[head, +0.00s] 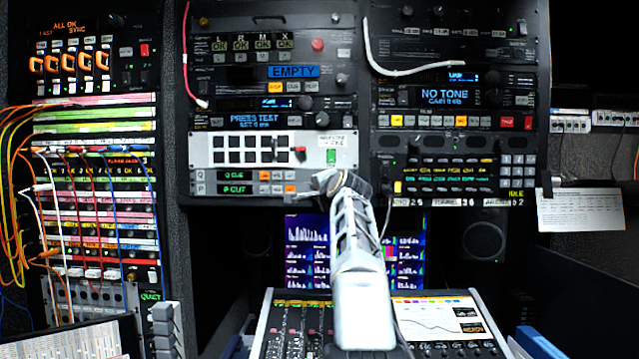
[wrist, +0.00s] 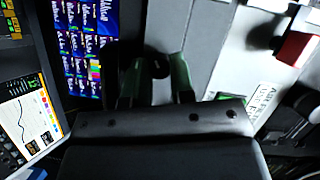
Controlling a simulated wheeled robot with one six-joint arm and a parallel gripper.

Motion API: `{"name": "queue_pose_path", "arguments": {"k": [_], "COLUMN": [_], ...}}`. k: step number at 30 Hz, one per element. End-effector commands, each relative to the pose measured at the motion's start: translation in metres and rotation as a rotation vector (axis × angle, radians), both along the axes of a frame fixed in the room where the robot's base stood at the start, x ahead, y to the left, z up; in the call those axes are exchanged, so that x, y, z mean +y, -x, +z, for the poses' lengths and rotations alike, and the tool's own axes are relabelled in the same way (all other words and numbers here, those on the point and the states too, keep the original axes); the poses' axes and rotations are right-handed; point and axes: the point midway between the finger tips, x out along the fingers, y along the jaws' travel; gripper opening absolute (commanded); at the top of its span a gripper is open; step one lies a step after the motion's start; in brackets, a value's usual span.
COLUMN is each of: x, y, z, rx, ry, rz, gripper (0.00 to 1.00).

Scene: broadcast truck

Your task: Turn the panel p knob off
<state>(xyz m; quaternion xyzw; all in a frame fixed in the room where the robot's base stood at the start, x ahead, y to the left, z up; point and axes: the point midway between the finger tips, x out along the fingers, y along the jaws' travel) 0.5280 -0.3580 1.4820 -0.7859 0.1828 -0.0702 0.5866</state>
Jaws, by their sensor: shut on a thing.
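Panel P (head: 233,189) is the lower row of the pale unit in the middle rack, lettered "P CUT" in green. Row Q (head: 233,175), lettered "Q CUE", sits right above it. My gripper (head: 320,183) reaches the right end of these rows and covers what is there. In the wrist view my gripper (wrist: 153,78) has its two fingers closed around a small dark knob (wrist: 156,66). The knob is mostly hidden by the fingers and shadow, so its pointer and setting cannot be read. The head view does not show the knob.
A red switch (head: 299,153) and a green-lit button (head: 331,157) sit just above; the red switch also shows in the wrist view (wrist: 297,47). A screen (head: 305,240) and mixing desk (head: 295,325) lie below. Cables hang across the left patch bay (head: 95,215).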

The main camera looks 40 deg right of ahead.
Motion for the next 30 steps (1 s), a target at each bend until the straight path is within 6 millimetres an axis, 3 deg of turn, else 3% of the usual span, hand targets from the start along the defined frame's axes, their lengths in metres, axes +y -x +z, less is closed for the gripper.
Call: {"name": "queue_pose_path", "arguments": {"k": [12, 30], "x": [0.0005, 0.0005], "y": [-0.0007, -0.0006], "z": [0.0025, 0.001], "rx": [0.158, 0.195], "ry": [0.162, 0.202], "rz": [0.0, 0.001], "gripper": [0.0, 0.0]}}
